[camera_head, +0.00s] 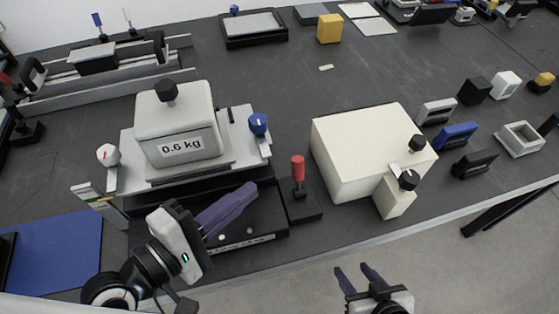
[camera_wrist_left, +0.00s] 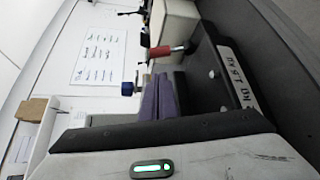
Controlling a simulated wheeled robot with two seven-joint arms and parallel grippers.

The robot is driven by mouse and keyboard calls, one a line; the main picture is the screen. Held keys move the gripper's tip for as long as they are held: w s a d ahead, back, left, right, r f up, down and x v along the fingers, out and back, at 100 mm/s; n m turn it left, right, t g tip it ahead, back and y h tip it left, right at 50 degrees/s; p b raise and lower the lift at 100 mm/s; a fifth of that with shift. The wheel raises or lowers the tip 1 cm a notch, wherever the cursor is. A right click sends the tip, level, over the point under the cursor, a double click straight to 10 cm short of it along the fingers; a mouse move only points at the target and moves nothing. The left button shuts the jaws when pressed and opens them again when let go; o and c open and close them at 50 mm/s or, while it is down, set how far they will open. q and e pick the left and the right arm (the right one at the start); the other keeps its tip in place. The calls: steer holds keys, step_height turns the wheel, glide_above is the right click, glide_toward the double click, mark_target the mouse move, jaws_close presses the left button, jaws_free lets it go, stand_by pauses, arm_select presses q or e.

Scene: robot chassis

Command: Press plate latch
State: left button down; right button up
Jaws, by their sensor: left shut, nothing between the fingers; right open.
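A light grey plate (camera_head: 240,140) lies on a black base and carries a white block marked 0.6 kg (camera_head: 178,125). A red-handled lever (camera_head: 298,170) stands upright on a black foot to the right. I cannot tell which part is the latch. My left gripper (camera_head: 245,192) is shut and empty, over the black tray in front of the plate, apart from the lever. In the left wrist view its fingers (camera_wrist_left: 160,97) point towards the blue knob (camera_wrist_left: 127,88) and red handle (camera_wrist_left: 165,51). My right gripper (camera_head: 358,275) is open and empty, off the table's front edge.
The black tray (camera_head: 265,222) has a labelled front edge. A large cream block (camera_head: 360,140) stands right of the lever. A blue mat (camera_head: 60,250) lies at the left. Several small blocks stand at the right. The table behind the cream block is mostly clear.

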mark_target(298, 169)
arm_select(q)
steer(key=x, duration=1)
steer(key=shift+p, duration=0.4)
steer(key=shift+w+d, duration=0.1)
